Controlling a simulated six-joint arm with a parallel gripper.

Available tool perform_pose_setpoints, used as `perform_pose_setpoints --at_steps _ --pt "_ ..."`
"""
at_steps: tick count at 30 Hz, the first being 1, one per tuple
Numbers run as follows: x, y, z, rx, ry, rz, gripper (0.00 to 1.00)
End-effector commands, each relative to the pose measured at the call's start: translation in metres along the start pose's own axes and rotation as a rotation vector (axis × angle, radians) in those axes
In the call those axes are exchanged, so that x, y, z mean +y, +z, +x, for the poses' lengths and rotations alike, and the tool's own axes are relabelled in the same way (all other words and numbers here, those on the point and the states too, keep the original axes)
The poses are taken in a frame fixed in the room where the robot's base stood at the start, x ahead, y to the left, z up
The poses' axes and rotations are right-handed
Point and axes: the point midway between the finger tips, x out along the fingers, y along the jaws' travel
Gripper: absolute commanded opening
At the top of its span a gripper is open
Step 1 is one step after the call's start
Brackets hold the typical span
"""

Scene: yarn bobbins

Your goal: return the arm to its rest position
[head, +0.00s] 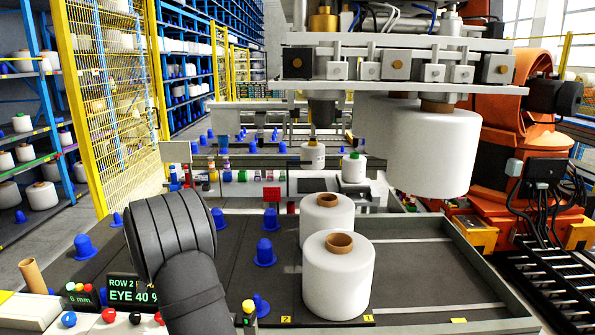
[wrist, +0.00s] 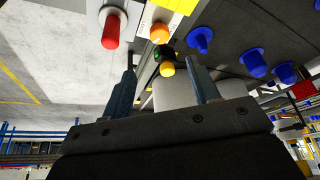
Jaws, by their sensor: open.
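My gripper (wrist: 162,76) shows in the wrist view with its two dark fingers spread apart. It is open, and nothing is clamped between the fingers. A pale rounded shape (wrist: 176,94) shows behind the fingers; I cannot tell what it is. In the head view my dark grey arm rises at the lower left, and the gripper itself is not visible there. Two white yarn bobbins with brown cores stand upright on the dark table (head: 410,262): a front one (head: 338,280) and one just behind it (head: 318,212). Both are to the right of my arm.
Blue pegs (head: 264,252) stand on the table near my arm; several also show in the wrist view (wrist: 252,64). A control panel with buttons (head: 109,315) and a display (head: 132,290) is at front left. A large white bobbin (head: 425,150) hangs under the overhead machine (head: 400,65).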

Motion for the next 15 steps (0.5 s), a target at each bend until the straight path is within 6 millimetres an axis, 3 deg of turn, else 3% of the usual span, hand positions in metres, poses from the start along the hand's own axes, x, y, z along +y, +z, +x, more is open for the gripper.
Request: perform_pose_setpoints --at_steps 15 --pt "0.001 0.000 0.107 0.000 0.004 0.000 0.55"
